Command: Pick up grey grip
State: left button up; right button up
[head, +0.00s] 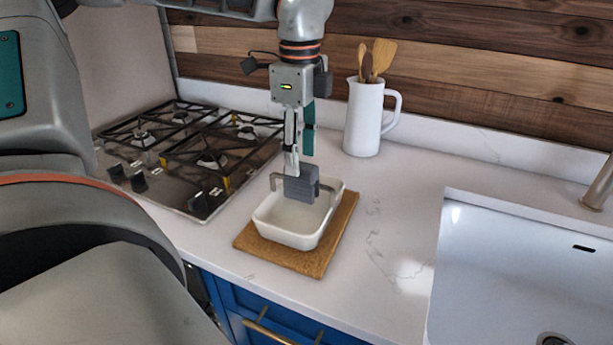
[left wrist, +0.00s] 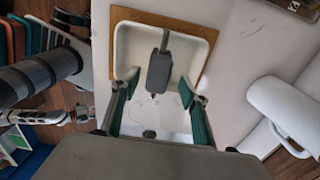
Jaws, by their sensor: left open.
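The grey grip (head: 302,187) is a dark grey block on a thin metal handle. It stands over a white rectangular dish (head: 262,225) on a wooden board (head: 325,258). My left gripper (head: 299,167) points down just above the grip, its near finger partly overlapping it in the head view. In the left wrist view, the grip (left wrist: 158,75) shows between the two open fingers of my left gripper (left wrist: 161,82), with a gap on either side. What looks like part of my right arm shows at the left wrist view's left edge; its jaws are unclear.
A gas hob (head: 190,160) with black grates lies left of the board. A white jug (head: 363,120) with wooden utensils stands behind, near the wall. A sink (head: 525,265) is at the right. The counter between board and sink is clear.

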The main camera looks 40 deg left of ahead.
aim_at(301, 179)
pick_arm(q)
jog(key=shift+s+f, duration=0.15)
jog(key=shift+f, duration=0.7)
jog(key=shift+d+f+p, duration=0.1)
jog(key=shift+f+p, duration=0.2)
jog(key=shift+f, duration=1.9)
jog(key=c, duration=1.2)
